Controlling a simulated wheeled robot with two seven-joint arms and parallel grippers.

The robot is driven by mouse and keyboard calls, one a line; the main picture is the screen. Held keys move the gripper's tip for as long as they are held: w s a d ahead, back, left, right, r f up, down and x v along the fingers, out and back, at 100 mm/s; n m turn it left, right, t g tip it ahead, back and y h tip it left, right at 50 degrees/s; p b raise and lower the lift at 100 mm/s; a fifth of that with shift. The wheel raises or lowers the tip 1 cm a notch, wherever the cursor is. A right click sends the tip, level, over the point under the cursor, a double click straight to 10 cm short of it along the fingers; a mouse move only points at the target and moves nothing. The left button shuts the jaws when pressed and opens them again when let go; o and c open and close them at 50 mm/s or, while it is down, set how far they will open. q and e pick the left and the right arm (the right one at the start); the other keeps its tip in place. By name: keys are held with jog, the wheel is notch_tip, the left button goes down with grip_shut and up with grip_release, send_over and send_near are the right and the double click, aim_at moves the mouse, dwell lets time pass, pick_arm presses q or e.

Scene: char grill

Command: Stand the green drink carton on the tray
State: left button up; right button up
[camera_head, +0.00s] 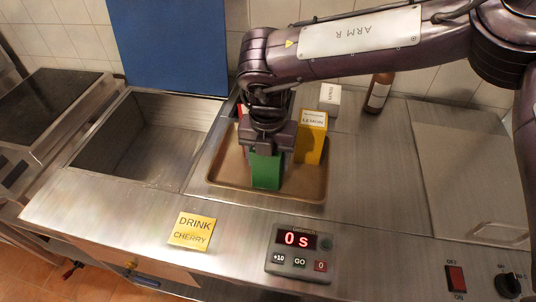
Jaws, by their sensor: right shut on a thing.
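The green drink carton (265,171) is upright over the brown tray (233,189); its upper part is hidden by my gripper. My right gripper (267,148) points down and is shut on the green carton. I cannot tell whether the carton's base touches the tray. A yellow carton marked LEMON (311,138) stands just right of the gripper, at the tray's back right. A bit of a red carton (241,111) shows behind the gripper on the left. My left gripper is not in view.
A yellow card reading DRINK CHERRY (191,231) and a timer showing 0 s (299,253) lie in front of the tray. An open sink (138,140) is at the left. A white box (329,97) and a brown bottle (378,92) stand behind. The counter right of the tray is clear.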

jog(key=o, duration=0.7)
jog(key=shift+f, duration=0.1)
jog(key=o, duration=0.5)
jog(key=shift+r, duration=0.6)
notch_tip(320, 180, up, 11)
jog(key=shift+r+b, duration=0.15)
jog(key=shift+b, duration=0.75)
